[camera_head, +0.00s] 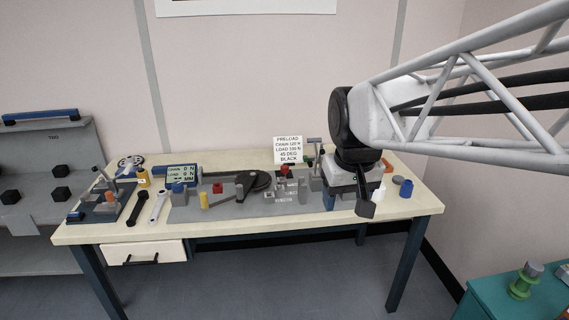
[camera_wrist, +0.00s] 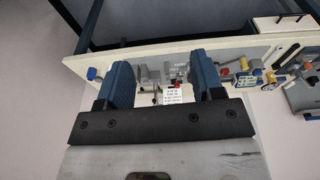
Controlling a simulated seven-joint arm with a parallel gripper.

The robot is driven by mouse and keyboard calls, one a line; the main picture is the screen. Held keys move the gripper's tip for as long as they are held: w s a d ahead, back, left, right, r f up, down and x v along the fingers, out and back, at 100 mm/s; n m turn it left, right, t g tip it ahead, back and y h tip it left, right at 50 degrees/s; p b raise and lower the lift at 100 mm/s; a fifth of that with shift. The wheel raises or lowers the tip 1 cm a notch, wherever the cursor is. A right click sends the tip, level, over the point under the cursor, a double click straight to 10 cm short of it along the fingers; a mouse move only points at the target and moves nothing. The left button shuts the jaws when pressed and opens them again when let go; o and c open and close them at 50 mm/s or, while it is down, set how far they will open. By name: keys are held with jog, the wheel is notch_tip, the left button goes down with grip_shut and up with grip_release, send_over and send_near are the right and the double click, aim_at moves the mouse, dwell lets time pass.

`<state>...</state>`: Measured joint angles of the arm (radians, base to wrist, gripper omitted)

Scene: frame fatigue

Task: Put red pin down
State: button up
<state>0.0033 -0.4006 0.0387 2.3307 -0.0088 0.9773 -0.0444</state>
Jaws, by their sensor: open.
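A small red piece (camera_head: 217,188) stands on the grey fixture plate (camera_head: 240,208) on the workbench. Another red piece (camera_head: 284,170) sits on top of a grey block below the preload sign. I cannot tell which of these is the red pin. My gripper (camera_head: 366,206) is over the right part of the bench, right of both red pieces. In the wrist view, the two blue fingers of my gripper (camera_wrist: 163,78) are spread apart, with nothing held between them. The bench pieces show small and far beyond the fingers there, upside down.
The preload sign (camera_head: 289,150) stands at the back of the bench. A display box (camera_head: 182,174), a black wheel (camera_head: 258,180), wrenches (camera_head: 158,205) and a blue cylinder (camera_head: 406,188) are on the bench. The bench's front right corner (camera_head: 415,205) is bare.

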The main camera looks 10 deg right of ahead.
jog(key=s+f, duration=0.6)
jog(key=s, duration=0.6)
jog(key=shift+s+m, duration=0.4)
dwell(0.6)
